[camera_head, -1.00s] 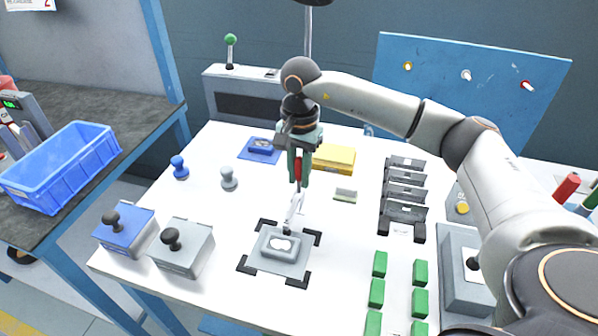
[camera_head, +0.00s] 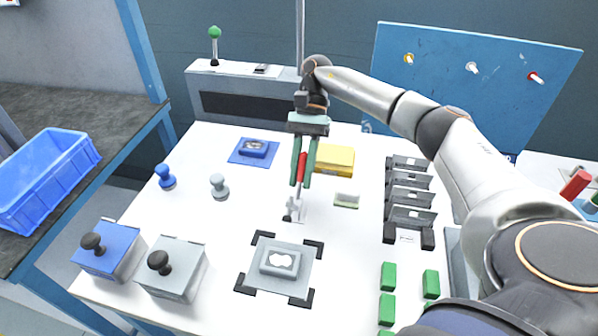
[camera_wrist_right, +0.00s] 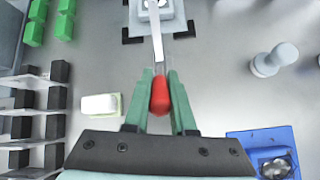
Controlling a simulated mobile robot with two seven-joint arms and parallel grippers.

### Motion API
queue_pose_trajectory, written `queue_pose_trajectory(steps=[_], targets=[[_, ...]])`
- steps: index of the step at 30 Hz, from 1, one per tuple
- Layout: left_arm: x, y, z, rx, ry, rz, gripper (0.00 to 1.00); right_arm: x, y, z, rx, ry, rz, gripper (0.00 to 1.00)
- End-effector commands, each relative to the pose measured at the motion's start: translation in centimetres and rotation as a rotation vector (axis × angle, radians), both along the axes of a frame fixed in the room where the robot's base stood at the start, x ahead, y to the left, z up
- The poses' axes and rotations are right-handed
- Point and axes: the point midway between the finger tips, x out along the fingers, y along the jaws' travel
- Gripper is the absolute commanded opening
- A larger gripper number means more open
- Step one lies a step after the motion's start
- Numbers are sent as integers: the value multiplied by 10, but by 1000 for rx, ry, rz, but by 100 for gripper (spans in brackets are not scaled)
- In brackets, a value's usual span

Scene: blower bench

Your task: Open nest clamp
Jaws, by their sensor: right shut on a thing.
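The nest clamp (camera_head: 296,208) is a small silver toggle clamp with a red handle (camera_head: 301,167), standing at the back edge of the nest (camera_head: 255,285). The nest is a grey plate with black corner brackets, and a grey part with a white top (camera_head: 281,261) sits in it. My right gripper (camera_head: 302,181) points down with its green fingers on both sides of the red handle, shut on it. In the right wrist view the red handle (camera_wrist_right: 160,95) is between the fingertips (camera_wrist_right: 160,75), and the silver lever (camera_wrist_right: 157,40) runs toward the nest. My left gripper is out of view.
A yellow box (camera_head: 335,160) and a small pale block (camera_head: 346,200) lie right of the clamp. A black rack (camera_head: 408,225) stands further right, with green blocks (camera_head: 388,277) in front. Grey and blue knobs (camera_head: 219,185) stand left. The table between them is clear.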

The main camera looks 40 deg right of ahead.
Motion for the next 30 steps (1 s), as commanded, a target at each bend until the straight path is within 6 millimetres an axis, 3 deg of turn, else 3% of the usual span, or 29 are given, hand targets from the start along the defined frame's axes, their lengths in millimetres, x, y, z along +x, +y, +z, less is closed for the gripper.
queue_pose_trajectory(steps=[10,19,30], targets=[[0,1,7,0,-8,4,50,5,-5,-3,94,81,-5,0],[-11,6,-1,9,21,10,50,5,-6,-7,141,118,-3,0],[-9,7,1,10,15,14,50,5,-6,-9,155,131,-1,0]])
